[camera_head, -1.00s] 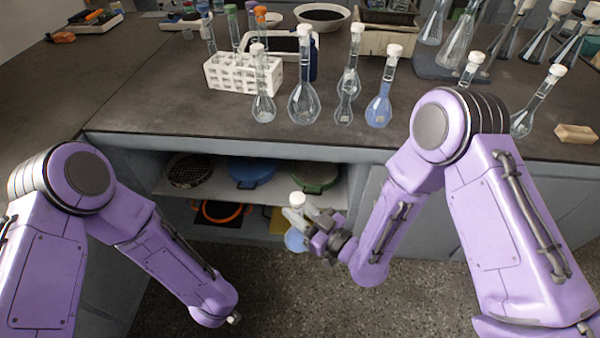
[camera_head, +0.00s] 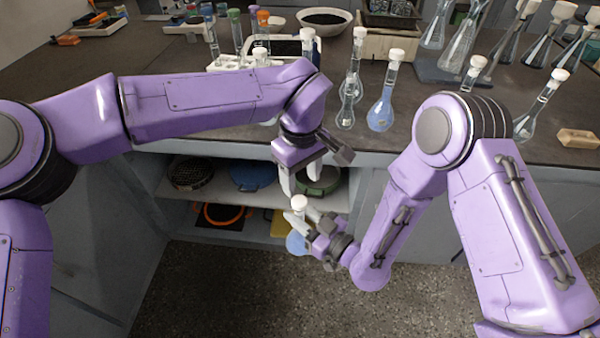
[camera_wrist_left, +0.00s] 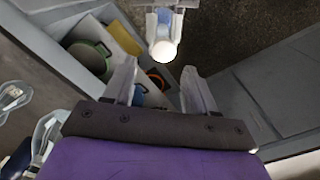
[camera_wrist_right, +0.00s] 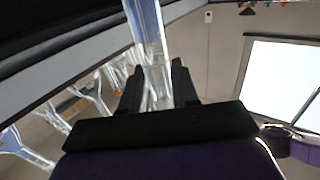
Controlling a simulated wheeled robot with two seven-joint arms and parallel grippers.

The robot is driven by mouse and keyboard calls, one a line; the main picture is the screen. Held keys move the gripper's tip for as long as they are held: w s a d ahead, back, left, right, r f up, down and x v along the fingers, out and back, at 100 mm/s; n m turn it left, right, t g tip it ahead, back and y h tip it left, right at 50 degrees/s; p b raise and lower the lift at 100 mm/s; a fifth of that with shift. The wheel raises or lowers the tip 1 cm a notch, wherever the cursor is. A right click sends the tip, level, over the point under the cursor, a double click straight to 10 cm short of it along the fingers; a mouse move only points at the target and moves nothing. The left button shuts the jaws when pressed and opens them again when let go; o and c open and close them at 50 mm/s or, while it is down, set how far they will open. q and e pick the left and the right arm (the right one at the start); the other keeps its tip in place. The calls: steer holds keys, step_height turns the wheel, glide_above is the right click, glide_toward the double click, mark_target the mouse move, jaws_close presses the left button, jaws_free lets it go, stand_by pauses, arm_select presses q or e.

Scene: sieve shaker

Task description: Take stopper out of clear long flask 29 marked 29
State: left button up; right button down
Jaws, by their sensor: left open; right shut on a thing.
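My right gripper (camera_head: 312,228) is shut on the neck of a clear long flask (camera_head: 297,240), which it holds upright in front of the bench; blue shows in its lower part. The flask neck also shows between the fingers in the right wrist view (camera_wrist_right: 150,40). A white stopper (camera_head: 299,203) sits in its top. My left gripper (camera_head: 303,182) is open and empty, pointing down just above the stopper. In the left wrist view the stopper (camera_wrist_left: 163,49) lies ahead of the open fingers (camera_wrist_left: 158,88). The number on the flask cannot be read.
Other stoppered flasks, among them one with blue liquid (camera_head: 381,114), stand along the front of the bench (camera_head: 440,90). A shelf below holds round sieves (camera_head: 190,174) and pans. A tan block (camera_head: 578,138) lies at the right. The floor in front is clear.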

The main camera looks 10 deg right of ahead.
mark_target(300, 197)
arm_select(q)
step_height(300, 197, down, 8)
steer(key=shift+r, duration=0.25)
jaws_close()
steer(key=n, duration=0.4)
steer(key=shift+r+n, duration=0.1)
steer(key=shift+n, duration=0.3)
steer(key=n, duration=0.2)
steer(key=shift+w+n, duration=0.1)
steer(key=shift+n, duration=0.3)
steer(key=n, duration=1.5)
steer(key=shift+w+a+r, duration=0.1)
steer(key=n, duration=0.6)
